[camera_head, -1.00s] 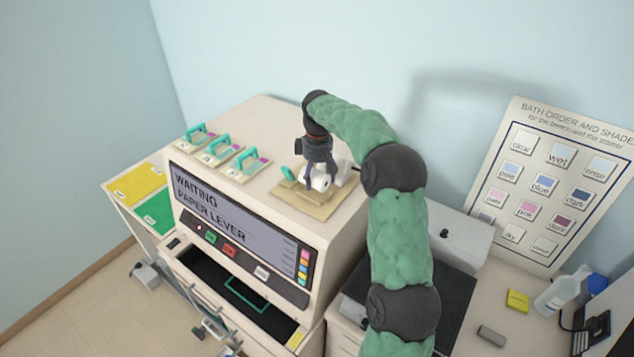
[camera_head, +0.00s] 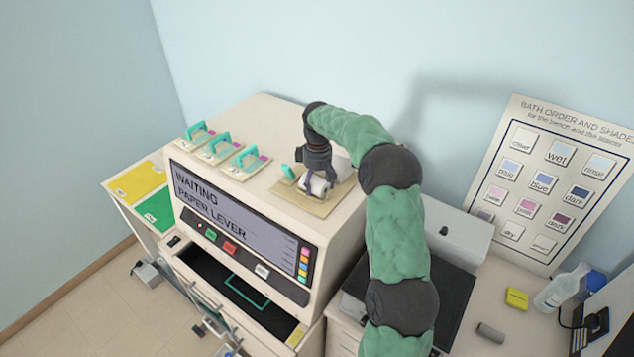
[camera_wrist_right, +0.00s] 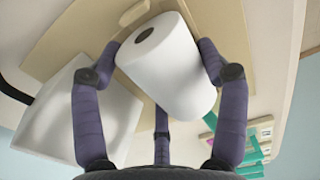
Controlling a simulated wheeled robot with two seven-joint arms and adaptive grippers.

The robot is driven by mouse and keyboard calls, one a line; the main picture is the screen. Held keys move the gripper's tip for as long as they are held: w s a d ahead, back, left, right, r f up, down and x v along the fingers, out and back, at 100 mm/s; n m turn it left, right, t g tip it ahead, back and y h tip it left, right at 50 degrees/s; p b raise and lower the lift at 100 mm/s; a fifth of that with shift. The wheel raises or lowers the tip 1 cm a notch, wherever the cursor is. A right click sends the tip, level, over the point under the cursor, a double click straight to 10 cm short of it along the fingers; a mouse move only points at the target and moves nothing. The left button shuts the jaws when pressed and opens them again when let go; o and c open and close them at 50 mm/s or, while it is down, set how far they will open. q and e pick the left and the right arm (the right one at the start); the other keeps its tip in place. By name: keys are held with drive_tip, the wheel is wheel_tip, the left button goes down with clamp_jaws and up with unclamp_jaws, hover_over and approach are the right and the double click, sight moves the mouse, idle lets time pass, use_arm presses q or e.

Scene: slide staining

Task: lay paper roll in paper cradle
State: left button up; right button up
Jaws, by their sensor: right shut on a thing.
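The white paper roll (camera_wrist_right: 170,75) is between the fingers of my right gripper (camera_wrist_right: 160,62) in the right wrist view, its dark core hole showing at one end. In the head view my right gripper (camera_head: 317,187) points down over the beige paper cradle (camera_head: 318,208) on top of the stainer and is shut on the roll (camera_head: 314,185). The cradle's beige plate also shows behind the roll in the right wrist view (camera_wrist_right: 75,40). I cannot tell whether the roll touches the cradle. My left gripper is not in view.
Several teal-handled levers (camera_head: 222,147) stand on the stainer top left of the cradle. The stainer's screen (camera_head: 235,215) reads "WAITING PAPER LEVER". An open drawer (camera_head: 240,293) is below it. A white block (camera_wrist_right: 75,110) shows beside the roll in the right wrist view.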

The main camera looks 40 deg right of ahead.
drive_tip(key=shift+s+a+f, duration=0.15)
drive_tip(key=shift+a+f, duration=0.05)
drive_tip(key=shift+f, duration=0.45)
drive_tip(key=o, duration=1.2)
drive_tip(key=shift+f, duration=0.15)
drive_tip(key=shift+o, duration=0.2)
drive_tip(key=shift+d+f, duration=0.1)
wheel_tip(320, 180, up, 14)
drive_tip(key=shift+w+d+p, duration=0.2)
drive_tip(key=shift+p, duration=0.1)
